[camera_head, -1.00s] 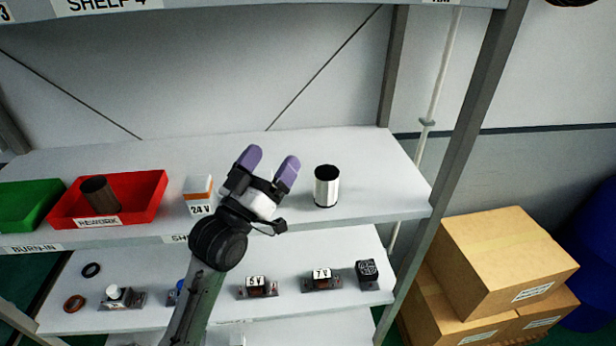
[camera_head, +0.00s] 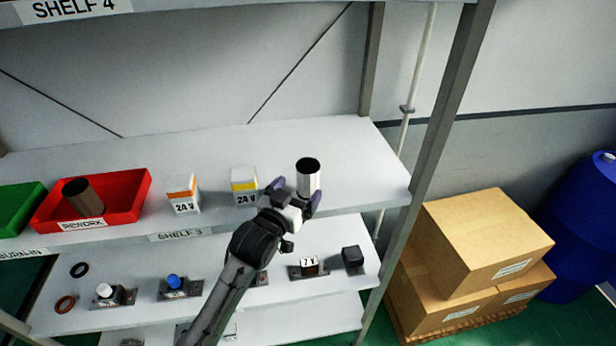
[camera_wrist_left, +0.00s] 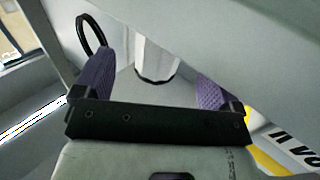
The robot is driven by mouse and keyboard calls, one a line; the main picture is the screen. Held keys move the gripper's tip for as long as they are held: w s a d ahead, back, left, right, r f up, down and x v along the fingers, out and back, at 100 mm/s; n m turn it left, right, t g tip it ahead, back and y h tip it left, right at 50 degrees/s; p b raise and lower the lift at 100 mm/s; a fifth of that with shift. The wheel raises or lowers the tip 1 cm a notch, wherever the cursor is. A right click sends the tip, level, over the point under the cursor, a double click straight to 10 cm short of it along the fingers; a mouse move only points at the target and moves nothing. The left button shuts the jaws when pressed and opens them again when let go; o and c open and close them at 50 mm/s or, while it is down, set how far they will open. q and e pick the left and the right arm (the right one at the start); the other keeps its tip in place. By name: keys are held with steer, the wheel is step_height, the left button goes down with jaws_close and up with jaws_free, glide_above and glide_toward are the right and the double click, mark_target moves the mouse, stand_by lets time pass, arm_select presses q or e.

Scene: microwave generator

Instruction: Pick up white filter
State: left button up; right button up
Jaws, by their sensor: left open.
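The white filter (camera_head: 308,180) is a white cylinder with a dark top, standing upright near the right end of shelf 3. My left gripper (camera_head: 296,193) is open just in front of it, its two purple fingers spread to either side of the filter's lower part. In the left wrist view the white filter (camera_wrist_left: 157,58) shows between the spread fingers of the left gripper (camera_wrist_left: 157,85), with no visible contact. Part of the filter's lower body is hidden by the gripper in the head view. My right gripper is not in view.
A yellow-banded 24 V box (camera_head: 244,184) stands close left of the gripper; an orange-banded one (camera_head: 182,193) is farther left. A red REWORK bin (camera_head: 122,205) holds a brown cylinder (camera_head: 82,197). A shelf post (camera_head: 440,130) stands at right. The shelf behind is clear.

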mark_target(302, 186)
arm_select(q)
steer(key=shift+p+x, duration=0.7)
steer(key=shift+x, duration=2.1)
steer(key=shift+f, duration=0.15)
steer(key=c, duration=1)
